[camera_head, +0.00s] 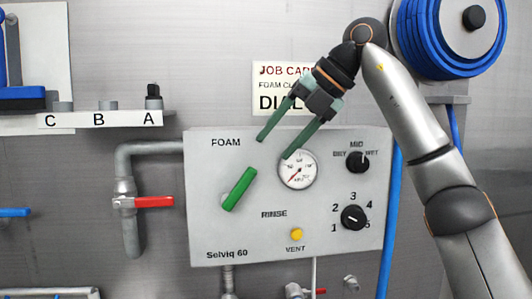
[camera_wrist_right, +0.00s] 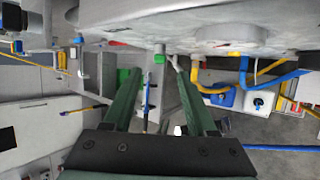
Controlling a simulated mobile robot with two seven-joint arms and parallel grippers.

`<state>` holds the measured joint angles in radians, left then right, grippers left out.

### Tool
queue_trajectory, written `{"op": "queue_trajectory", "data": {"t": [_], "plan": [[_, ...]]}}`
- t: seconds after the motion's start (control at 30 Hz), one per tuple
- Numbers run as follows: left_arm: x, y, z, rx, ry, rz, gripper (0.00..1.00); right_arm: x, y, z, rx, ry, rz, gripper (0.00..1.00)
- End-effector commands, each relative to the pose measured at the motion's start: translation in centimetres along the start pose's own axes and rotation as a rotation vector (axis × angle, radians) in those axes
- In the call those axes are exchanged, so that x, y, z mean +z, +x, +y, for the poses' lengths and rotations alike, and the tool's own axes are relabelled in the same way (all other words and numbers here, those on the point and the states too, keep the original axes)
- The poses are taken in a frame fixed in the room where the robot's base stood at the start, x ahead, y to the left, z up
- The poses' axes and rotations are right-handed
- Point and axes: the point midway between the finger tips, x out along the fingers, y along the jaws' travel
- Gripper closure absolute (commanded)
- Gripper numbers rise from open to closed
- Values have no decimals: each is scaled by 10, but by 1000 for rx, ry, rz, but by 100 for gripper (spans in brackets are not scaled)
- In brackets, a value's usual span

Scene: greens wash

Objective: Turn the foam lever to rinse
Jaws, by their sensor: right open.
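The green foam lever (camera_head: 240,188) is on the grey control panel (camera_head: 330,230), between the words FOAM above and RINSE to its lower right. It slants from lower left to upper right. My right gripper (camera_head: 273,147) is open and empty, up and to the right of the lever and apart from it. Its green fingers point down and left in front of the panel's upper part. In the right wrist view the open fingers (camera_wrist_right: 157,80) show with a small green piece near the left one; I cannot tell if it is the lever. My left gripper is not in view.
A gauge (camera_head: 297,169) sits right of the lever, close to the gripper. Two black knobs (camera_head: 357,162) (camera_head: 352,217) and a yellow vent button (camera_head: 296,234) are on the panel. A red-handled valve (camera_head: 152,202) is at left, a blue hose reel (camera_head: 455,35) at upper right.

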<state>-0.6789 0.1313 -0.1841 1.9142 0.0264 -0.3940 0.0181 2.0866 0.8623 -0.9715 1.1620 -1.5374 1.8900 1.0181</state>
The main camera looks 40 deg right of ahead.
Motion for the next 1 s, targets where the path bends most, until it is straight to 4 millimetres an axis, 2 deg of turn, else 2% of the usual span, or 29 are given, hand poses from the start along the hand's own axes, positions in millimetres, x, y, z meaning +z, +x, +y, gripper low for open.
{"op": "queue_trajectory", "data": {"t": [0.1, 0.37, 0.47, 0.53, 0.67, 0.8, 0.87, 1.0], "plan": [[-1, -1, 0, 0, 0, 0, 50, 0, -6, 0, -1, 0, 0, 43], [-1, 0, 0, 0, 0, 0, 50, 0, -6, 0, -1, -1, 0, 44], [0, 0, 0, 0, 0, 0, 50, -1, -4, 4, 13, -15, 0, 55], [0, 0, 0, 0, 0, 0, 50, -4, 2, 17, 56, -55, -2, 63], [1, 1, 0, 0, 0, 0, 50, -19, 20, 66, 235, -201, -10, 77], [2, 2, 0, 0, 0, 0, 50, -55, 29, 135, 529, -382, -16, 93], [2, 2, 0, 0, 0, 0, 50, -73, 27, 162, 662, -438, -20, 100], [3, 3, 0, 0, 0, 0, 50, -114, 9, 211, 975, -516, -34, 100]]}}
